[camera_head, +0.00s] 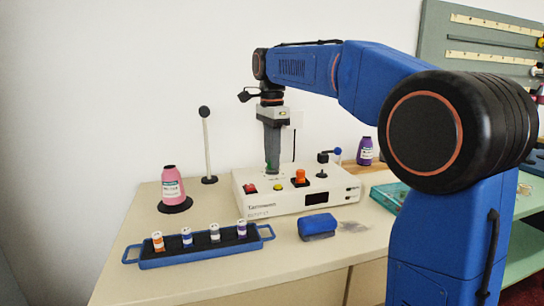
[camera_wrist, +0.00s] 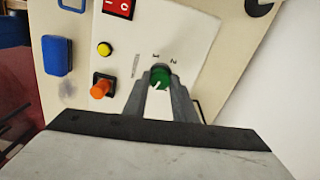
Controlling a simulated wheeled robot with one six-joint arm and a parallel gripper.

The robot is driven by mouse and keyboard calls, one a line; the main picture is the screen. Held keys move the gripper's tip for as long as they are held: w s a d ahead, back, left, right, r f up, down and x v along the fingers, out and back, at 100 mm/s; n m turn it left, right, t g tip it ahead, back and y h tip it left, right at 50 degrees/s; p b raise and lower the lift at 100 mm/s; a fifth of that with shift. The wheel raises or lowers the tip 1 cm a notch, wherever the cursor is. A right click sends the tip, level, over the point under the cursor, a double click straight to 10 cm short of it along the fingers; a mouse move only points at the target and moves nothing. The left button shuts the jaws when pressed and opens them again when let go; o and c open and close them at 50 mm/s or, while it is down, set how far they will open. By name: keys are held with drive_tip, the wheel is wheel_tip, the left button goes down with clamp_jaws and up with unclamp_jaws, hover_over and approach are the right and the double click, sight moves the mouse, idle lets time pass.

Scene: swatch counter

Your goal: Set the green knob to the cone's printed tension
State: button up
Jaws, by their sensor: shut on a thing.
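The green knob (camera_wrist: 160,76) sits on the white machine panel between my gripper's (camera_wrist: 162,90) two grey fingers, which are shut on it. A purple cone (camera_head: 365,151) stands behind the machine.
The machine also has a red switch (camera_wrist: 118,8), a yellow button (camera_wrist: 105,48) and an orange knob (camera_wrist: 99,88). A blue tray (camera_head: 165,261) with several small spools and a blue block (camera_head: 317,226) lie in front. A white post (camera_head: 206,145) stands at back left.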

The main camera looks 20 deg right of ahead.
drive_tip(key=shift+m, duration=1.1)
drive_tip(key=o, duration=1)
drive_tip(key=shift+o, duration=0.2)
